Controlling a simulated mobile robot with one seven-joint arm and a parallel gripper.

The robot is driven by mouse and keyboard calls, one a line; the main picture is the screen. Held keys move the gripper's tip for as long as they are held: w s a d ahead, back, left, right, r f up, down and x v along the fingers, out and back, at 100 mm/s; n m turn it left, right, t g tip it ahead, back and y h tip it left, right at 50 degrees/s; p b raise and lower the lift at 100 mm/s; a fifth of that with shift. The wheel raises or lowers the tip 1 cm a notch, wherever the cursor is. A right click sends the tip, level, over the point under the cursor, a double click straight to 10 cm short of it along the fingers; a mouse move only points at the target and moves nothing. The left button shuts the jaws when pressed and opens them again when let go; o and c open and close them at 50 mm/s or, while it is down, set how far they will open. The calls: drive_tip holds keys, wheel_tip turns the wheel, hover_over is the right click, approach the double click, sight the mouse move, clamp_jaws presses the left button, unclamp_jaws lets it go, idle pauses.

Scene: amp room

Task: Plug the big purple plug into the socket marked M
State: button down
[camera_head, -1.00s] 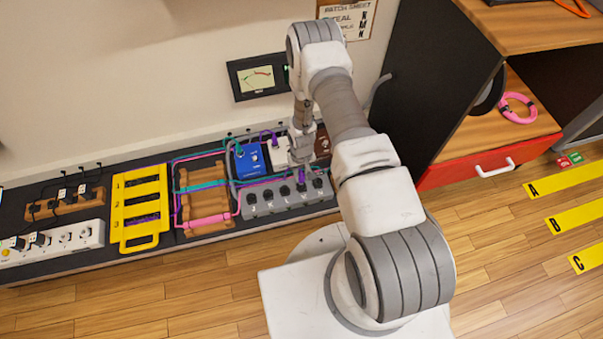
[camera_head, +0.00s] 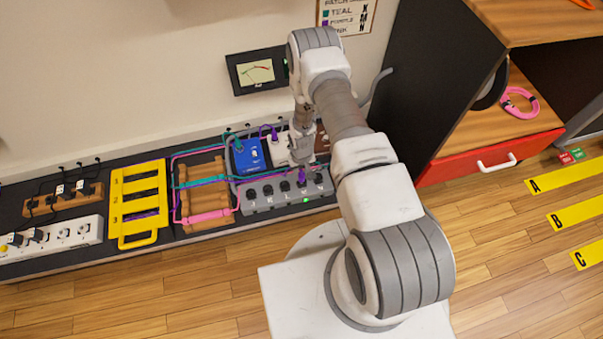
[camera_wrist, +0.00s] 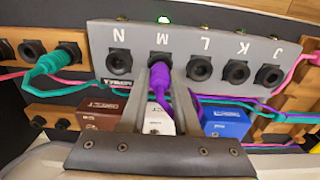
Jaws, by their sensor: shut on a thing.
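The purple plug (camera_wrist: 160,78) sits in the socket marked M on the grey socket box (camera_wrist: 100,38), with its purple cable (camera_wrist: 166,102) trailing back between my fingers. My gripper (camera_wrist: 159,84) is shut on the plug, one finger on each side. A green light (camera_wrist: 163,19) glows on the box edge by M. In the head view the purple plug (camera_head: 301,177) stands upright in the grey box (camera_head: 250,209), below my gripper (camera_head: 302,158). The sockets marked N, L, K and J look empty. My fingers hide part of the plug.
A blue pedal (camera_head: 250,155), a white pedal (camera_head: 279,153) and a brown pedal (camera_wrist: 100,116) stand behind the box. A teal plug (camera_wrist: 48,64) sits in another panel beside it. A wooden cable rack (camera_head: 205,222) and a yellow frame (camera_head: 138,241) lie to the left.

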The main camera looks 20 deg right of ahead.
idle(0.3)
drive_tip(key=c, duration=0.6)
unclamp_jaws()
drive_tip(key=shift+o, duration=0.2)
drive_tip(key=shift+r, duration=0.1)
wheel_tip(320, 180, up, 17)
drive_tip(key=p, duration=0.6)
drive_tip(key=shift+r, duration=0.15)
